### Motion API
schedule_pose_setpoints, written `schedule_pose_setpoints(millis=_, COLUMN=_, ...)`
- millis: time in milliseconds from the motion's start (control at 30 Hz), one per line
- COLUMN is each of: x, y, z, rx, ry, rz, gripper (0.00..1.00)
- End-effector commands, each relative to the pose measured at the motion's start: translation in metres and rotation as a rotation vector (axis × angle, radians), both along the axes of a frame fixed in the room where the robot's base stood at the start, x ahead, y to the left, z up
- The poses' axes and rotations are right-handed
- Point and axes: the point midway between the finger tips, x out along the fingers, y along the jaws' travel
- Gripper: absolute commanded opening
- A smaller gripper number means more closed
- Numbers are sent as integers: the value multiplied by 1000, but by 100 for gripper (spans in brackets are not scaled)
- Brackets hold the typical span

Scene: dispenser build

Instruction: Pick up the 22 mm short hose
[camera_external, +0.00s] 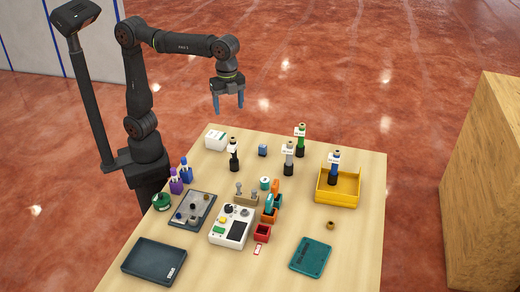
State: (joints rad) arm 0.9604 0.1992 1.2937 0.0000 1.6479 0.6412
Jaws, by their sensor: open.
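My gripper (229,103) hangs from the arm with its two blue fingers pointing down. The fingers are apart with nothing between them, above and behind the table's back edge. I cannot tell for sure which thing is the 22 mm short hose; no label of that kind can be read. Small dark, blue and pale parts lie on a grey tray (207,207) at the table's left. A small brownish round part (331,225) lies alone on the right, in front of the yellow bin (352,186). My gripper is far from all of these.
Upright labelled bottles stand nearby: black (234,162), grey (289,162), green (300,145), and blue (334,172) at the yellow bin. A white control box (226,238) and orange holder (269,216) fill the middle. A teal case (310,257) and dark case (155,261) lie in front.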

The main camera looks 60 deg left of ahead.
Motion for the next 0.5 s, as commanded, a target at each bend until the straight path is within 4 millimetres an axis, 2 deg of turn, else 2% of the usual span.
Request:
schedule_pose_setpoints(millis=300, x=-1, y=1, z=-69, rx=5, ry=3, rz=-3, gripper=69)
schedule_pose_setpoints(millis=500, x=0, y=0, z=-101, rx=2, ry=2, rz=-3, gripper=69)
